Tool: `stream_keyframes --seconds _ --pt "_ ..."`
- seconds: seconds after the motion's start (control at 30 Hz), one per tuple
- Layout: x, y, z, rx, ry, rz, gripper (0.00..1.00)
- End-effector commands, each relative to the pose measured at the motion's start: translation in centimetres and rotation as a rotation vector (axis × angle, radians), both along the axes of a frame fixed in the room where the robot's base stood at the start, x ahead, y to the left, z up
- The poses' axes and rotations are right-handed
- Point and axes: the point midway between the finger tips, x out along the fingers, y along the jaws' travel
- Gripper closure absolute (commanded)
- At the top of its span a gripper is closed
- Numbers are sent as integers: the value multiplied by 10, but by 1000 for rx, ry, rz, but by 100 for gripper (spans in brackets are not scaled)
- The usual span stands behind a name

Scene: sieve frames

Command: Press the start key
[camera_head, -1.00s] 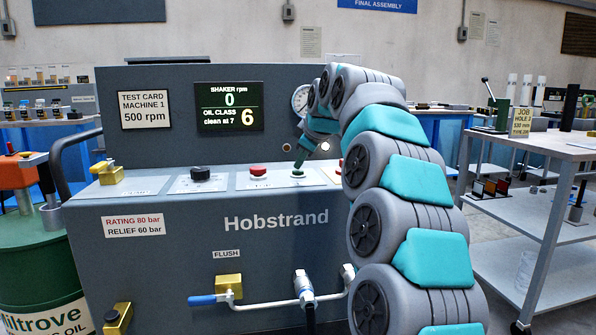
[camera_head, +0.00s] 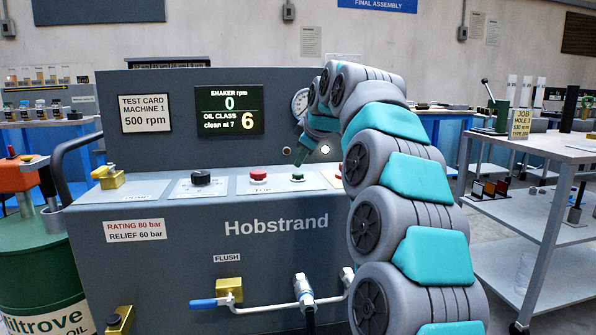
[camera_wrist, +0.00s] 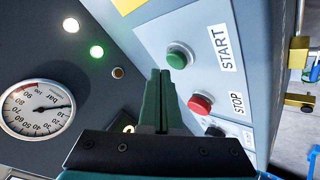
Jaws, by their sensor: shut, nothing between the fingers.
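The green start key (camera_wrist: 179,56) is a round button beside the START label in the wrist view. In the head view the start key (camera_head: 297,177) is on the machine's top ledge. My gripper (camera_wrist: 160,73) is shut and empty, its two green fingers together, tips just left of and below the start key in the wrist view. In the head view my gripper (camera_head: 301,166) is just above the key. I cannot tell whether the tips touch it. The display (camera_head: 229,109) reads shaker 0 rpm and oil class 6, with "clean at 7".
The red stop key (camera_wrist: 200,103) is close beside the start key. A black knob (camera_head: 201,177) and a brass valve (camera_head: 109,176) stand further left on the ledge. A pressure gauge (camera_wrist: 37,108) and lit white and green lamps are on the upright panel. A test card (camera_head: 145,113) shows 500 rpm.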

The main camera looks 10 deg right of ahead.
Motion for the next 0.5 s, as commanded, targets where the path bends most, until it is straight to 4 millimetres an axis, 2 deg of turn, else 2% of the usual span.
stream_keyframes --seconds 0.27,0.5 --pt "0 0 0 0 0 0 100" --pt "0 0 18 0 -1 -1 100"
